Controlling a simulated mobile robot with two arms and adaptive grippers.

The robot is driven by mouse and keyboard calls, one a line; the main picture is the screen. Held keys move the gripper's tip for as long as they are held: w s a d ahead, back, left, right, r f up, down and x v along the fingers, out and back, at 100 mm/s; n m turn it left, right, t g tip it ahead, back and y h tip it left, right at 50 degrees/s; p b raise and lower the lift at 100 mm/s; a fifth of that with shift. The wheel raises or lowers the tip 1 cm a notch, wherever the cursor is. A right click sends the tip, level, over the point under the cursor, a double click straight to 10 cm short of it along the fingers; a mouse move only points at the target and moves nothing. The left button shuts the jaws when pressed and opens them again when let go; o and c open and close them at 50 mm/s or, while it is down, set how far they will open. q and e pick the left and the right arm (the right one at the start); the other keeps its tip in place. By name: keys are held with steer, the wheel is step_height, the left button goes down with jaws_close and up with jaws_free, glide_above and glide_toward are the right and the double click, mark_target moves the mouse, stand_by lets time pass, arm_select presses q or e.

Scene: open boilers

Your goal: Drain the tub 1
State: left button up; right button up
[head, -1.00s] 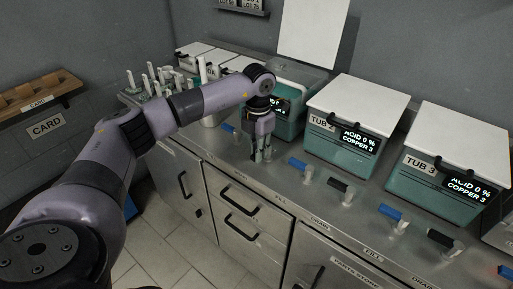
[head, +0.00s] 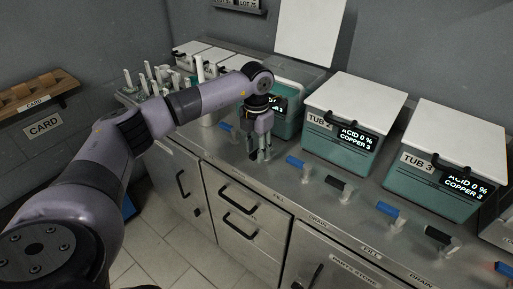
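Tub 1 (head: 289,123) is the teal tub behind my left gripper, its white lid (head: 308,32) raised. My arm hides part of its front and display. My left gripper (head: 261,156) points down at the counter edge in front of tub 1. A dark piece shows at its fingertips, where a drain handle would sit in line with the other tubs' handles. I cannot tell whether the fingers are closed on it. A blue fill handle (head: 229,127) stands left of the gripper. My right gripper is not in view.
Tub 2 (head: 333,146) and tub 3 (head: 427,188) stand to the right with lids shut, both reading acid 0 %, copper 3. Their blue and black handles line the counter's front edge (head: 310,200). A rack with several white-handled items (head: 150,80) stands left.

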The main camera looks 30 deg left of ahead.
mark_target(256, 152)
arm_select(q)
step_height(256, 152, up, 12)
stand_by(0.7)
stand_by(0.4)
